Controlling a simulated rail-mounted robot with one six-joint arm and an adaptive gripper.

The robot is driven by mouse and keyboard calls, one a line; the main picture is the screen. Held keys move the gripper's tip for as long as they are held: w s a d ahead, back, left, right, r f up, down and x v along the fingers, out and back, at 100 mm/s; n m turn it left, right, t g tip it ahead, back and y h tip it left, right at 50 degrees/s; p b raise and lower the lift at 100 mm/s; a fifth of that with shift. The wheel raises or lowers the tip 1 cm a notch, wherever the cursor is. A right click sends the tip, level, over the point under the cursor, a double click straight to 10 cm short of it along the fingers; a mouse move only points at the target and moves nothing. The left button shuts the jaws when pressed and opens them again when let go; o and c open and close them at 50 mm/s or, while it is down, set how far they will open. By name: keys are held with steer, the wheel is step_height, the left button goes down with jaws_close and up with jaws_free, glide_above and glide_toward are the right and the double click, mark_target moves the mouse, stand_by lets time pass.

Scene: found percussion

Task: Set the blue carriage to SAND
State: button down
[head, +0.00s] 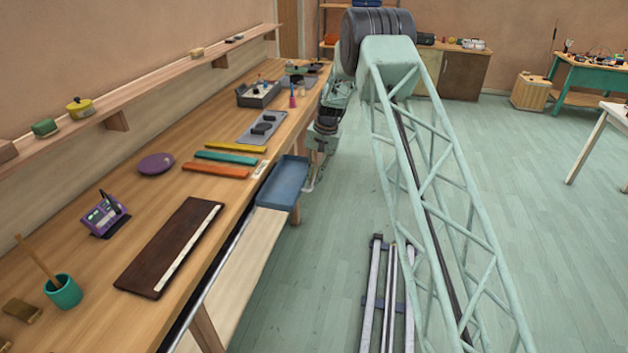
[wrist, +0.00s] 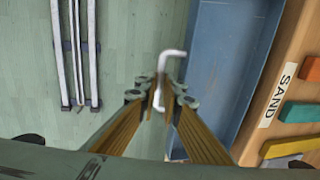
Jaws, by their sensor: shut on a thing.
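The blue carriage (head: 284,183) is a shallow blue tray at the front edge of the long wooden bench. In the wrist view the carriage (wrist: 230,50) is right of my gripper. A pale bent handle (wrist: 172,62) stands at its left side, and my gripper (wrist: 161,98) is shut on it. The white SAND label (wrist: 278,95) is on the bench edge, directly beside the carriage. In the head view the label (head: 261,169) is beside the carriage too. My gripper (head: 309,184) shows small there, at the carriage's floor side.
Orange (head: 215,170), teal (head: 226,157) and yellow (head: 236,148) bars lie on the bench near the label. A dark rail (head: 232,243) runs along the bench front, above a pale lower board (head: 245,262). Floor rails (wrist: 76,50) lie left of my gripper.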

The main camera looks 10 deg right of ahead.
steer(key=shift+w+d, duration=0.15)
steer(key=shift+w, duration=0.2)
steer(key=c, duration=2.8)
jaws_free()
steer(key=shift+w+d+f, duration=0.1)
steer(key=shift+w, duration=0.05)
steer(key=shift+r, duration=0.2)
steer(key=r, duration=0.4)
steer(key=d+r, duration=0.1)
steer(key=r, duration=0.2)
steer(key=s+d+r, duration=0.1)
steer(key=r, duration=0.3)
steer(key=shift+r, duration=0.3)
steer(key=shift+s+r, duration=0.1)
